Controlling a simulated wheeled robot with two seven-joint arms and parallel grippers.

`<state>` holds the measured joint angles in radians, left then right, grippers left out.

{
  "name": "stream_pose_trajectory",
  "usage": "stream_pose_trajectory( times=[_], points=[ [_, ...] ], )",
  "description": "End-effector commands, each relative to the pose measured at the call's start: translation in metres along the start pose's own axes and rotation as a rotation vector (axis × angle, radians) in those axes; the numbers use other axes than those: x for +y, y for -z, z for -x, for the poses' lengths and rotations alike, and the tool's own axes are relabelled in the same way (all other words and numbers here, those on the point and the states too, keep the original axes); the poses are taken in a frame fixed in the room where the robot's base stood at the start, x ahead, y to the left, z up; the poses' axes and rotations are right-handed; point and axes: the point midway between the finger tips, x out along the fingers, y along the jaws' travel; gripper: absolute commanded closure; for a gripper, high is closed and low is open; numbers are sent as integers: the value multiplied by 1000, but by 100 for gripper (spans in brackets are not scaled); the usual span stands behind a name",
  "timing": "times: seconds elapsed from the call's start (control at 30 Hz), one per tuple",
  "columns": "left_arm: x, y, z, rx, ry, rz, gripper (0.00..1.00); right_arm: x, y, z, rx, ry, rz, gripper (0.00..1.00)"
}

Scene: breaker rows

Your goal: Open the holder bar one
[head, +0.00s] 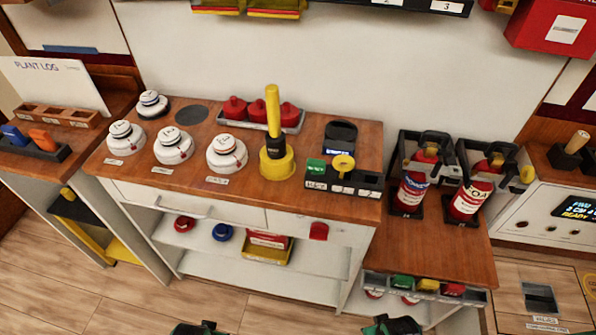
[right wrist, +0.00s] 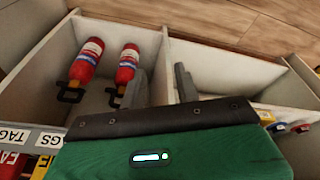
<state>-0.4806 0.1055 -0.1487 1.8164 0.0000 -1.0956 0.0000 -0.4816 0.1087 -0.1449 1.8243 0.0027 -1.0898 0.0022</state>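Two black holders stand on the wooden top at the right of the head view. The left holder (head: 403,211) has a red extinguisher with a blue-and-white label (head: 413,186); the right holder (head: 460,217) has a red extinguisher with a pale label (head: 468,196). Dark parts cross the tops of both; I cannot tell which is holder bar one, or a bar's state. My right gripper (head: 392,326) is at the bottom edge, well below the holders. Its grey fingers (right wrist: 160,88) stand apart and empty in the right wrist view. My left gripper (head: 200,328) shows only partly; its fingers are hidden.
A tray of coloured items (head: 425,287) projects below the holders' counter, near my right gripper. The right wrist view shows open white shelving (right wrist: 215,62) with two red extinguishers (right wrist: 88,60) inside. White round devices (head: 226,153) and a yellow-handled tool (head: 276,160) occupy the middle counter.

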Motion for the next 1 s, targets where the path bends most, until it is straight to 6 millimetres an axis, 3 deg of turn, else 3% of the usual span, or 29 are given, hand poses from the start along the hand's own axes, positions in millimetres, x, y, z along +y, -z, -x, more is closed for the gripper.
stream_pose_trajectory(
  times=[0.1,0.23,0.37,0.47,0.53,0.77,1.0],
  points=[
    [-1,14,32,21,2,3,33,7,19,37,44,-8,-9,68],
    [-2,21,59,30,4,5,33,16,36,75,99,-16,-19,68],
    [-2,23,73,36,4,7,33,29,52,109,181,-31,-33,68],
    [-2,22,71,34,3,7,33,45,71,138,288,-46,-48,68],
    [-1,18,57,26,0,7,33,61,90,159,400,-60,-59,68],
    [4,1,-3,0,-7,6,33,102,137,204,700,-81,-82,68],
    [10,-39,-86,-37,-16,3,33,150,184,262,1064,-83,-91,68]
  ],
)
